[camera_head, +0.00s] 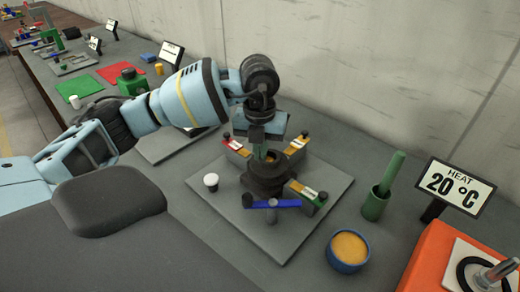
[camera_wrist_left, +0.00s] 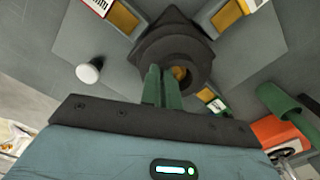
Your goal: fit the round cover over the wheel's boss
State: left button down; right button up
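A dark, blocky body with a round, ring-like top (camera_head: 268,178) stands in the middle of a grey base plate (camera_head: 318,226). A brass-coloured part (camera_wrist_left: 180,73) shows inside its opening. My left gripper (camera_head: 258,152) points down at the ring, its green fingers close together with a narrow gap, tips at the rim. It also shows in the left wrist view (camera_wrist_left: 162,80). Whether the fingers pinch the rim is hidden. I cannot tell the round cover from the wheel's boss in this dark stack. My right gripper is out of view.
Coloured blocks surround the dark body. A blue bowl (camera_head: 347,252), a green cup with a rod (camera_head: 375,204) and a temperature sign (camera_head: 455,188) stand right.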

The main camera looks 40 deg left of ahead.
pick_arm(q)
jog(key=shift+s+d+f, duration=0.1)
jog(key=shift+s+f, duration=0.15)
jog(key=shift+f, duration=0.55)
jog(key=c, duration=1.6)
grip_release()
jog(key=shift+o, duration=0.2)
jog(key=shift+f, duration=0.1)
notch_tip(320, 180, up, 10)
jog(key=shift+a+f, duration=0.2)
jog(key=shift+f, duration=0.05)
jog(key=shift+w, duration=0.1)
